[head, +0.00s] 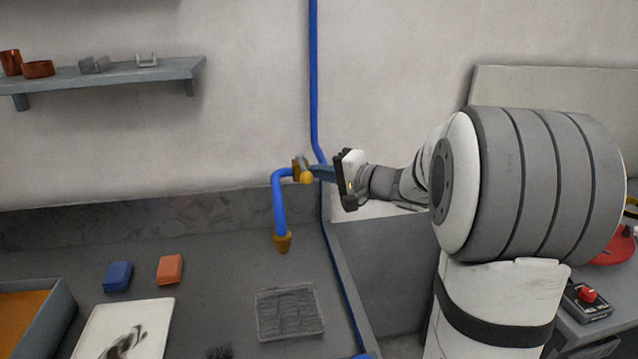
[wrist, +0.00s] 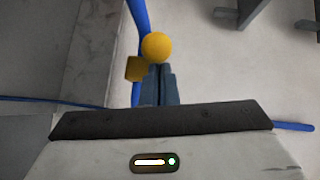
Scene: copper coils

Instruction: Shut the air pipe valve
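The air pipe valve (head: 297,166) is a small brass-coloured body where the blue pipe's side branch starts, near the wall. It also shows in the wrist view (wrist: 134,69). A round yellow knob (head: 306,178) sits at the valve; in the wrist view the knob (wrist: 156,46) is right at my fingertips. My gripper (head: 314,172) comes from the right, level with the valve. In the wrist view its two blue-grey fingers (wrist: 159,70) lie close together, with no clear gap. The knob lies beyond the tips, not between them; whether they touch it I cannot tell.
The blue pipe (head: 314,80) runs up the wall; its branch (head: 280,205) bends down to a brass nozzle (head: 283,242) over the grey bench (head: 220,260). A wire basket (head: 290,312), blue block (head: 118,276) and orange block (head: 170,269) lie below. A shelf (head: 175,70) hangs upper left.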

